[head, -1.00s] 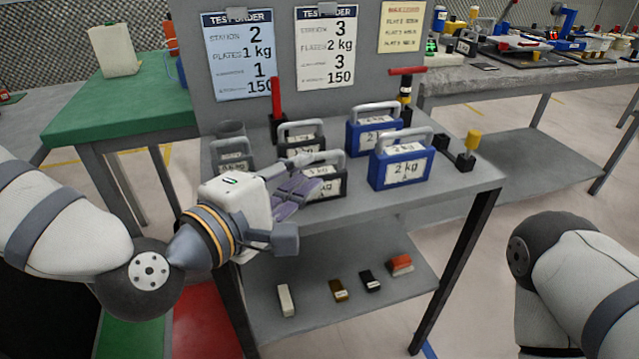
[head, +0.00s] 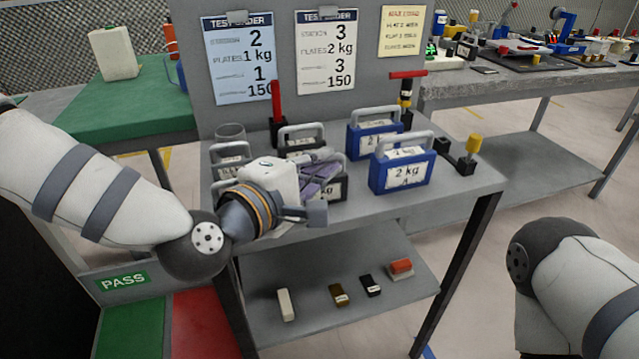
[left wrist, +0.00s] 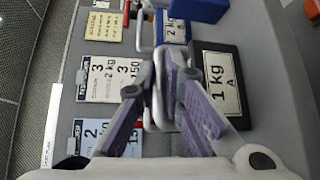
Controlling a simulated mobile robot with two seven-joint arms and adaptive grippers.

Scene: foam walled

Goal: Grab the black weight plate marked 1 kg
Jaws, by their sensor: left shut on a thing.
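The black weight plate marked 1 kg (left wrist: 238,60) shows in the left wrist view with its white label facing up in the picture. In the head view a sliver of the plate (head: 343,188) shows beyond my gripper, which hides most of it. My left gripper (head: 322,172) is over the front of the bench. Its purple-padded fingers (left wrist: 160,95) are shut on the plate's grey handle. Whether the plate touches the bench cannot be told. My right gripper is out of view; only part of that arm shows.
Two blue 2 kg plates (head: 402,172) stand to the right on the grey bench (head: 455,185). Another black plate (head: 302,139) stands behind, and a grey-handled plate (head: 231,152) at left. A red-handled post (head: 276,105) rises behind. Several small blocks lie on the lower shelf (head: 300,270).

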